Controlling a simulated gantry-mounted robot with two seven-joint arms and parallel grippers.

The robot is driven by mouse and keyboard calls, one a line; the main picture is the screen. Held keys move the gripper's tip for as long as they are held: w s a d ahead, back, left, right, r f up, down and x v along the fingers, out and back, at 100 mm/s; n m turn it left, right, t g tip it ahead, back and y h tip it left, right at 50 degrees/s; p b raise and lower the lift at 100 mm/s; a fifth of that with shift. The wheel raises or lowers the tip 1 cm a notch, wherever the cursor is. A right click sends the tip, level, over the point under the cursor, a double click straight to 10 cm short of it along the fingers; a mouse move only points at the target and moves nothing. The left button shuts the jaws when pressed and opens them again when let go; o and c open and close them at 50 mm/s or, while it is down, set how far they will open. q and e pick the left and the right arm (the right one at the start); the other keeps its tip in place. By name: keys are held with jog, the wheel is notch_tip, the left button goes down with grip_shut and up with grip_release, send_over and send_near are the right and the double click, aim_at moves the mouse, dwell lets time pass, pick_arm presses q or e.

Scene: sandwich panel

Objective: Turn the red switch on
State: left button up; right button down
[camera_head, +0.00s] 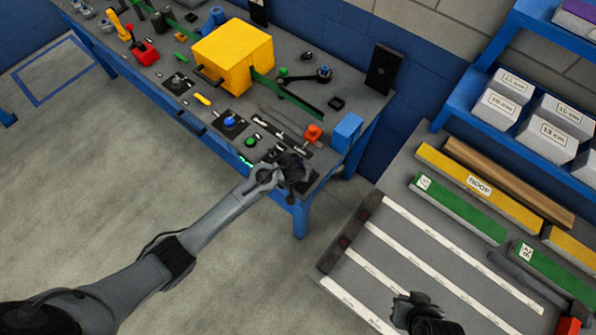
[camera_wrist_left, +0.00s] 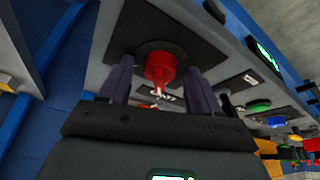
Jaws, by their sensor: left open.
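The red switch (camera_wrist_left: 160,68) shows in the left wrist view as a red knob on a dark square plate, with a small label beside it. My left gripper (camera_wrist_left: 160,92) is open, with one dark finger on each side of the knob as seen in that view. I cannot tell whether a finger touches it. In the head view my left gripper (camera_head: 294,172) is over the near right corner of the workbench and seems to hide the switch. My right gripper (camera_head: 415,305) is low on the right, away from the bench; its jaws are unclear.
The workbench (camera_head: 372,108) holds a yellow block (camera_head: 228,52), a green button (camera_head: 250,142), a blue knob (camera_head: 229,122), an orange-red part (camera_head: 313,132) and a blue box (camera_head: 347,130). A rack with labelled bars (camera_head: 480,185) stands right.

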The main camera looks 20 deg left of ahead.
pick_arm(q)
jog(key=c, duration=1)
